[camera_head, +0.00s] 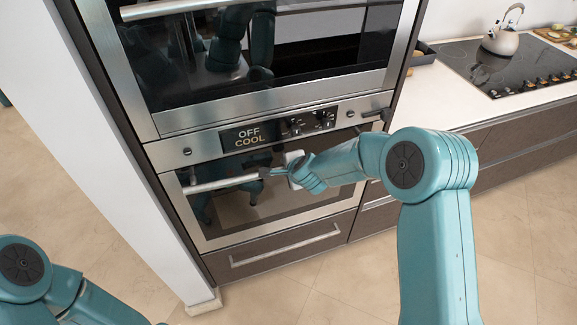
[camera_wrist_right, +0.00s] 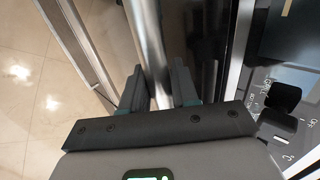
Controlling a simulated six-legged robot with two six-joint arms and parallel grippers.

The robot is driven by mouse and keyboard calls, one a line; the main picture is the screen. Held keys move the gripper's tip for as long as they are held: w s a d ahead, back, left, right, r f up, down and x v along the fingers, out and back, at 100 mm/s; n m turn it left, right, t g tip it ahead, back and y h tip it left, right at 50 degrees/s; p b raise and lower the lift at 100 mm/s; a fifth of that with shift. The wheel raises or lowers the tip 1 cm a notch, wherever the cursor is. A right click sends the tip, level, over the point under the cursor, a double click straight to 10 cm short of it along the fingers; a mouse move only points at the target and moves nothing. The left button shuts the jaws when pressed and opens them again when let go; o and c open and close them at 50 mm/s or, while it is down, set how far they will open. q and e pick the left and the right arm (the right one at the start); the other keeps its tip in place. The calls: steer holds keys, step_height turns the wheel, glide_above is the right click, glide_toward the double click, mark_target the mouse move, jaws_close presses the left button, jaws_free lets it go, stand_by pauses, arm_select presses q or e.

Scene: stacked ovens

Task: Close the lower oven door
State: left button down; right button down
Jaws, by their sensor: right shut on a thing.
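The lower oven door (camera_head: 240,212), dark glass in a steel frame, sits below the control panel and looks upright and nearly flush with the oven front. I cannot tell whether a small gap is left. Its steel bar handle (camera_head: 215,185) runs across the door's top. My right gripper (camera_head: 268,172) reaches in from the right and is shut on this handle. In the right wrist view the handle (camera_wrist_right: 149,35) passes between the two fingers of the right gripper (camera_wrist_right: 158,85). My left arm shows at the lower left, but its gripper is out of view.
The control panel (camera_head: 250,135) reads OFF COOL and has knobs. The upper oven (camera_head: 260,60) is above, and a drawer (camera_head: 285,248) is below the door. A white side panel (camera_head: 90,120) stands left. The counter at right holds a hob (camera_head: 510,68) and kettle (camera_head: 500,40). The floor in front is clear.

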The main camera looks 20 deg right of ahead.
steer(key=shift+w+r, duration=0.25)
steer(key=shift+r, duration=0.05)
steer(key=c, duration=1.1)
jaws_free()
steer(key=shift+c, duration=0.2)
steer(key=shift+o, duration=0.9)
steer(key=shift+w+f, duration=0.1)
steer(key=shift+f, duration=0.15)
steer(key=v, duration=1.6)
steer(key=shift+s+p, duration=0.25)
steer(key=shift+p, duration=0.15)
